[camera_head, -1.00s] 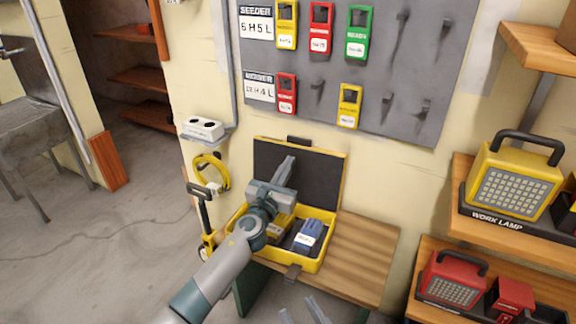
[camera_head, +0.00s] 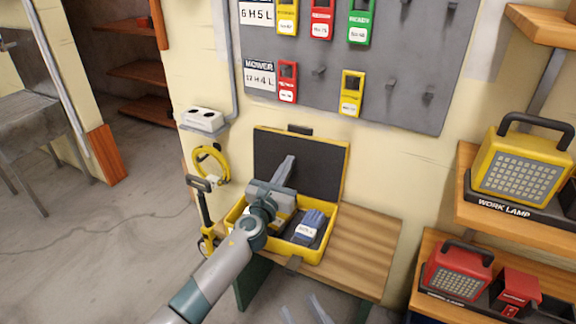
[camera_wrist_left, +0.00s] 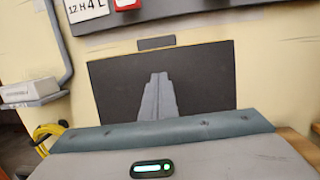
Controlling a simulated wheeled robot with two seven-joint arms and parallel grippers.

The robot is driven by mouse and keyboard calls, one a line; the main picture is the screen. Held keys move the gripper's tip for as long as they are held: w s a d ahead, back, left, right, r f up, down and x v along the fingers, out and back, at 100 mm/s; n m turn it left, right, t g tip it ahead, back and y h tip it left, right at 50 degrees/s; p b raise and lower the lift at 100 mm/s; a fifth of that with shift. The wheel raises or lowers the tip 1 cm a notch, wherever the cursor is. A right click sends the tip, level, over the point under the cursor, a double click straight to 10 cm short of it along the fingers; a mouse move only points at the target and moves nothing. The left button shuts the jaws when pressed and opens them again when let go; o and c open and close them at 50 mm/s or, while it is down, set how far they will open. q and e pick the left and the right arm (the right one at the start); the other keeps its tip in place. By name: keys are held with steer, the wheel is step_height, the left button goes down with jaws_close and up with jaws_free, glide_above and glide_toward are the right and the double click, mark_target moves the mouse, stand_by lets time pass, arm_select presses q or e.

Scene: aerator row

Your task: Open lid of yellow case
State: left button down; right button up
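The yellow case (camera_head: 322,255) stands on a wooden bench. Its lid (camera_head: 318,160) is raised and leans back near the wall, with the dark inner face showing; it also shows in the left wrist view (camera_wrist_left: 210,80). My left gripper (camera_head: 288,165) is over the case, pointing at the lid's inner face. Its fingers look shut together with nothing between them; whether they touch the lid cannot be told. My right gripper (camera_head: 319,307) shows only as two separated fingertips at the bottom edge, open and empty.
A blue item (camera_head: 309,228) lies in the case; my left wrist hides part of the case. A tag board (camera_head: 400,90) hangs above. A yellow lamp (camera_head: 522,165) and a red lamp (camera_head: 456,271) stand on shelves at right. The bench (camera_head: 365,250) is bare right of the case.

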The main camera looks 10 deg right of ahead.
arm_select(q)
steer(key=s+a+r+p, duration=0.1)
steer(key=s+a+p, duration=0.4)
steer(key=s, duration=0.4)
steer(key=shift+s+a+p, duration=0.25)
steer(key=shift+a+p, duration=0.1)
steer(key=shift+p, duration=0.4)
stand_by(0.6)
